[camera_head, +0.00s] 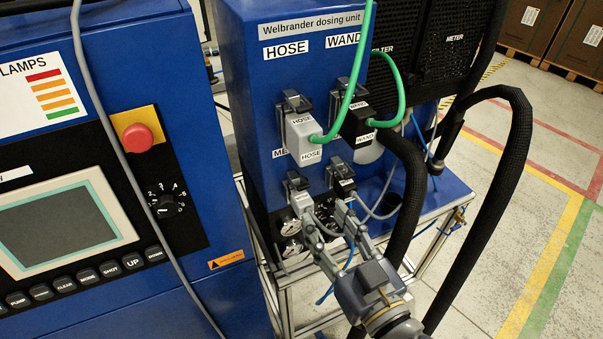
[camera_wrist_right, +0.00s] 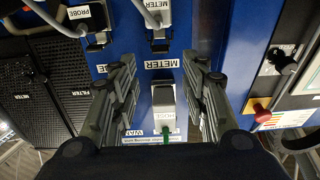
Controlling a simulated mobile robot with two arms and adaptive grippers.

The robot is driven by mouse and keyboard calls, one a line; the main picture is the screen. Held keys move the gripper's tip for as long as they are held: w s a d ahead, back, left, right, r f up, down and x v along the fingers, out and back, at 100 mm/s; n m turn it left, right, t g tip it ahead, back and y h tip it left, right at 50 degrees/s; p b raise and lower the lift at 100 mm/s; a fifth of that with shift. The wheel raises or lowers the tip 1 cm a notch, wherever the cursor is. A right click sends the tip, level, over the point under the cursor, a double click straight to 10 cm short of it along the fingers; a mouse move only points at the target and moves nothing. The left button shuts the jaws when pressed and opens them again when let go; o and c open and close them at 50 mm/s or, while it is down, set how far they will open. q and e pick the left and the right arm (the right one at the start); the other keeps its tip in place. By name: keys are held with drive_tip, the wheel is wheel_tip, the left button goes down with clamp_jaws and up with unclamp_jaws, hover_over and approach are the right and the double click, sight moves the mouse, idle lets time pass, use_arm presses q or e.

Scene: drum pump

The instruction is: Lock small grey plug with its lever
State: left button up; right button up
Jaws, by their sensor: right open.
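The small grey plug (camera_head: 303,204) sits in the lower left socket of the blue dosing unit; its cable side shows at the top of the wrist view (camera_wrist_right: 155,14). Its dark lever (camera_head: 296,182) is above it in the head view; I cannot tell whether it is latched. My right gripper (camera_head: 326,217) is open and empty, its fingers pointing at the panel near the lower plugs. In the wrist view my right gripper (camera_wrist_right: 160,62) has its fingers apart on both sides of the METER label and the large grey HOSE plug (camera_wrist_right: 165,115). My left gripper is not in view.
The small black PROBE plug (camera_head: 344,184) is close to the right. Above are the large black WAND plug (camera_head: 357,125) and green cables (camera_head: 352,80). A thick black hose (camera_head: 497,200) loops at the right. A blue control cabinet (camera_head: 215,215) stands at the left.

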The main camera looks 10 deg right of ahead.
sight(305, 189)
drive_tip(key=b+x, duration=0.4)
drive_tip(key=x, duration=0.1)
drive_tip(key=shift+a+f, duration=0.1)
drive_tip(key=x, duration=0.4)
drive_tip(key=shift+w+a, duration=0.1)
drive_tip(key=shift+w, duration=0.35)
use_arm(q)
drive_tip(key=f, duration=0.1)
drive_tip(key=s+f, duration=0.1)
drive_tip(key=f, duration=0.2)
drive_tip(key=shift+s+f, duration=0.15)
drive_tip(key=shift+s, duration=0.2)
use_arm(e)
drive_tip(key=shift+w, duration=0.1)
drive_tip(key=shift+c, duration=0.3)
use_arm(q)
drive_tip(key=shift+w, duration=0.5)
use_arm(e)
drive_tip(key=c, duration=0.9)
